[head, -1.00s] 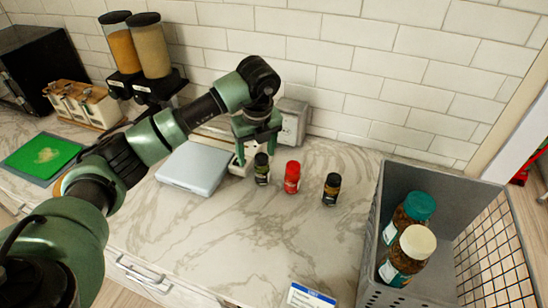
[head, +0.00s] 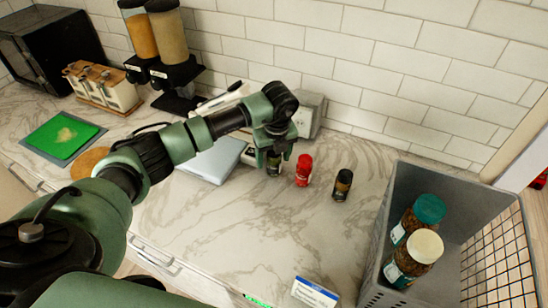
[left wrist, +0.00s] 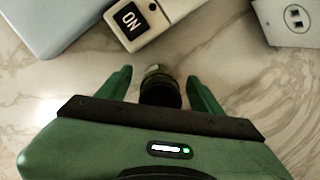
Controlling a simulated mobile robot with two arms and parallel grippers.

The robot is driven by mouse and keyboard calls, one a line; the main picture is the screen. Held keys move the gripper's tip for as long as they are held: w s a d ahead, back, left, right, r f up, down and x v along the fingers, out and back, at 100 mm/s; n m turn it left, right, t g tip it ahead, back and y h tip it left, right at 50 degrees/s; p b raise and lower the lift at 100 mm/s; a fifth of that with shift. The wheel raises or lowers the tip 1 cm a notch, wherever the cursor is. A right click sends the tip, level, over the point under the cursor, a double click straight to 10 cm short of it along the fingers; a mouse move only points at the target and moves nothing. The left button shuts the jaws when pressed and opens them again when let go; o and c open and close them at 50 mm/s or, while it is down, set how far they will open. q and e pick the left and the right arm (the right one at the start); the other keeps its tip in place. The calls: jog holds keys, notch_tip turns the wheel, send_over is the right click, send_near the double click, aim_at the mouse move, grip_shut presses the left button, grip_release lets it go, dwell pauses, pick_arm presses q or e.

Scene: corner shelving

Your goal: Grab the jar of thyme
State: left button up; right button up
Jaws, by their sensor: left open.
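Three small spice jars stand in a row on the marble counter; their labels are too small to read, so I cannot tell which is thyme. The left jar (head: 274,169) has dark green contents, the middle jar (head: 304,171) is red, and the right jar (head: 342,185) has a black lid. My left gripper (head: 271,146) is open over the left jar. In the left wrist view, the dark-lidded jar (left wrist: 160,92) stands between the spread fingers of the gripper (left wrist: 159,76), with gaps on both sides. My right gripper is not in view.
A grey crate (head: 408,172) holding two larger jars stands at the right. A scale (head: 212,160) lies behind and left of the spice jars, near a wall socket box (head: 309,115).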

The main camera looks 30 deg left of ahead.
pick_arm(q)
grip_shut()
